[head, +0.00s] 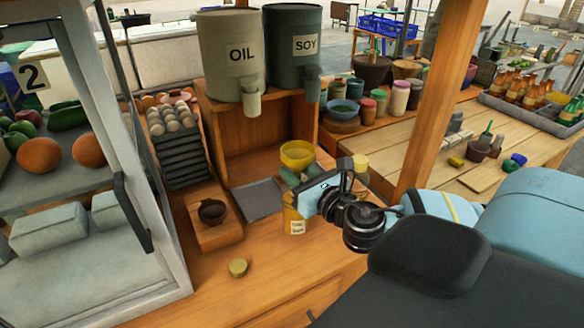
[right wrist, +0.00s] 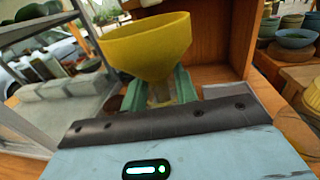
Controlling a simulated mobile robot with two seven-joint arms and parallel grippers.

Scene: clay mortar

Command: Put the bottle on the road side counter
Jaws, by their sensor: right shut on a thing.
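The bottle (head: 296,227) is yellowish with a pale label and is upright at the wooden counter (head: 215,290) in the head view. I cannot tell whether its base touches the wood. A yellow funnel (head: 297,154) sits above it, and it also shows in the right wrist view (right wrist: 150,45). My right gripper (head: 297,178) comes in from the right. Its green fingers (right wrist: 161,95) are shut around a narrow, clear-looking neck under the funnel, which appears to be the bottle's. The gripper hides the bottle's upper part. My left gripper is out of view.
A small round cap (head: 238,268) and a dark bowl on a wooden block (head: 215,237) are to the left. OIL (head: 228,60) and SOY (head: 291,50) dispensers stand on a wooden shelf behind. A post (head: 436,90) rises at right. The front counter is largely clear.

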